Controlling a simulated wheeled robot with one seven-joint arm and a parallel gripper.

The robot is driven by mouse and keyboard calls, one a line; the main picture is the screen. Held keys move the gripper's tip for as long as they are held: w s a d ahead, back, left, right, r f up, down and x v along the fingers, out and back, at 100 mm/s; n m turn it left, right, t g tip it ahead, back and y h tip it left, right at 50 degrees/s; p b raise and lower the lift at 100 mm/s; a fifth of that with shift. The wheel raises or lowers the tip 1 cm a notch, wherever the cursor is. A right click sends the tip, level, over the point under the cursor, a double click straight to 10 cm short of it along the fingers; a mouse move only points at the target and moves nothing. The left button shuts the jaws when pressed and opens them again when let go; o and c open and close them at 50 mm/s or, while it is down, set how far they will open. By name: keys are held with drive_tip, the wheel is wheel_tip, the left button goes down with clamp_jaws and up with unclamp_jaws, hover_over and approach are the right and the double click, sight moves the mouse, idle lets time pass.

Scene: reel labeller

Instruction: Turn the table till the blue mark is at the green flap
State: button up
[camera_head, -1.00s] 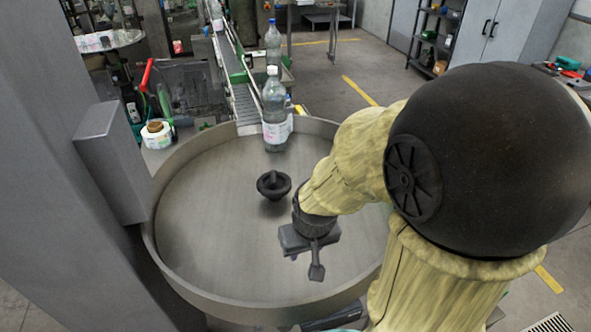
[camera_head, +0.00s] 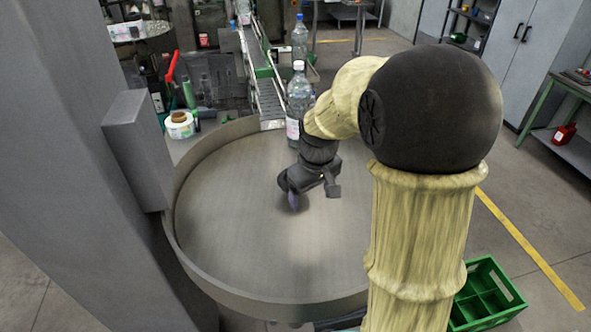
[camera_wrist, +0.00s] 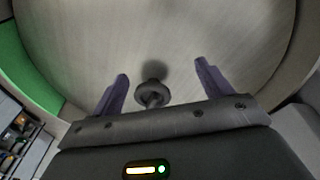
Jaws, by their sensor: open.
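The round grey table (camera_head: 235,215) with a raised rim fills the middle of the head view. My gripper (camera_head: 312,196) is low over it, right of its middle, and hides the table's dark knob there. In the wrist view the knob (camera_wrist: 152,96) shows between the two spread purple fingers of my gripper (camera_wrist: 161,72), with a gap on each side. The gripper is open and empty. A green curved strip (camera_wrist: 28,72) lies at the left of the wrist view; I cannot tell whether it is the flap. I see no blue mark in either view.
A clear labelled bottle (camera_head: 299,98) stands at the table's far edge, by the conveyor (camera_head: 262,88). Another bottle (camera_head: 300,38) stands behind it. A label roll (camera_head: 180,124) is at the left, beside a grey column (camera_head: 80,150). A green crate (camera_head: 485,296) is on the floor, right.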

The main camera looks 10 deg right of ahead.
drive_tip(key=w+r+n+g, duration=0.1)
drive_tip(key=w+r+n, duration=0.3)
drive_tip(key=w, duration=0.5)
drive_tip(key=w+r+n+b, duration=0.1)
drive_tip(key=w+r+n, duration=0.4)
drive_tip(key=w, duration=0.4)
drive_tip(key=shift+r+n+g, duration=0.2)
drive_tip(key=shift+n+g, duration=0.2)
drive_tip(key=shift+n, duration=0.5)
drive_tip(key=shift+f, duration=0.1)
wheel_tip(320, 180, down, 17)
drive_tip(key=p, duration=0.3)
drive_tip(key=shift+f+p, duration=0.15)
drive_tip(key=shift+p, duration=0.15)
drive_tip(key=c, duration=1.4)
